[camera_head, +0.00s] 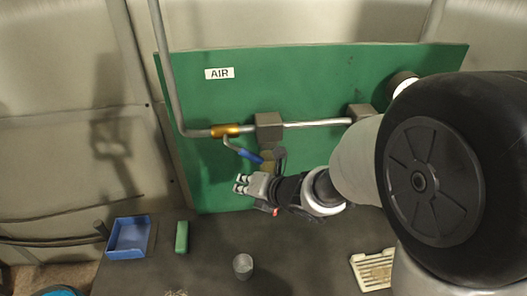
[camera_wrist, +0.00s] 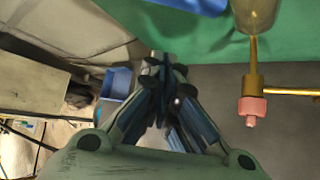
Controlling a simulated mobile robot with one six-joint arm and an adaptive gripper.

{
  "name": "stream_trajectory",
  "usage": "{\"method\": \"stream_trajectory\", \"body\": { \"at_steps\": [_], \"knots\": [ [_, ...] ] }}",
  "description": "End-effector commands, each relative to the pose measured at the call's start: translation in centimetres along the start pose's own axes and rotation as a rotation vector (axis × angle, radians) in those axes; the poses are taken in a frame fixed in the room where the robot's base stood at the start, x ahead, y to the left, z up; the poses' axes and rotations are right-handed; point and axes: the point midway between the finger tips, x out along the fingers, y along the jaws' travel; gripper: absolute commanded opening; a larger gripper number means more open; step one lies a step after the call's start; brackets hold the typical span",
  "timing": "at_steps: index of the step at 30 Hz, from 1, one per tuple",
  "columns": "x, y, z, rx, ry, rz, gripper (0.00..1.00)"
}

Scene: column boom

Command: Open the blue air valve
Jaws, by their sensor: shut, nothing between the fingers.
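The air valve has a brass body (camera_head: 226,131) on the grey pipe, left on the green panel. Its blue lever (camera_head: 248,156) slants down and to the right from the body. A blue piece at the top edge of the wrist view (camera_wrist: 195,5) looks like the same lever, mostly cut off. My gripper (camera_head: 241,183) is just below the lever in the head view, fingers pointing left. In the wrist view my gripper (camera_wrist: 163,64) has its fingers together with nothing between them. I cannot tell if it touches the lever.
The green panel (camera_head: 330,80) bears an AIR label (camera_head: 219,73) and pipe brackets. A pink-red knob on brass pipework (camera_wrist: 254,108) is right of the fingers. A blue bin (camera_head: 128,237), green block (camera_head: 182,237), grey cup (camera_head: 243,266) and pale tray (camera_head: 372,270) are on the dark surface below.

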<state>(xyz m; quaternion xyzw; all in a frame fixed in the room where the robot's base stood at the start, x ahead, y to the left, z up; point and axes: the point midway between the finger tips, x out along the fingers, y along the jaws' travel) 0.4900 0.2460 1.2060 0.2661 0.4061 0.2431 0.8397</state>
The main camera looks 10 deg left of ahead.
Motion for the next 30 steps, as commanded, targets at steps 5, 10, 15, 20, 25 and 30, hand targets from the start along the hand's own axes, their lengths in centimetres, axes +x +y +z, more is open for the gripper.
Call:
{"method": "stream_trajectory", "body": {
  "at_steps": [5, 10, 15, 20, 25, 30],
  "knots": [
    [-0.8, 0.2, 2.7, 0.000, -0.004, -0.001, 0.00],
    [-1.1, 0.1, 3.7, 0.001, -0.002, 0.000, 0.00],
    [-1.1, 0.0, 3.9, 0.001, -0.001, 0.000, 0.00],
    [-1.1, 0.0, 3.9, 0.001, -0.001, 0.000, 0.00],
    [-1.2, 0.1, 3.9, -0.007, -0.001, -0.007, 0.00],
    [-1.4, 0.1, 4.2, -0.035, -0.002, -0.034, 0.00]
  ]
}}
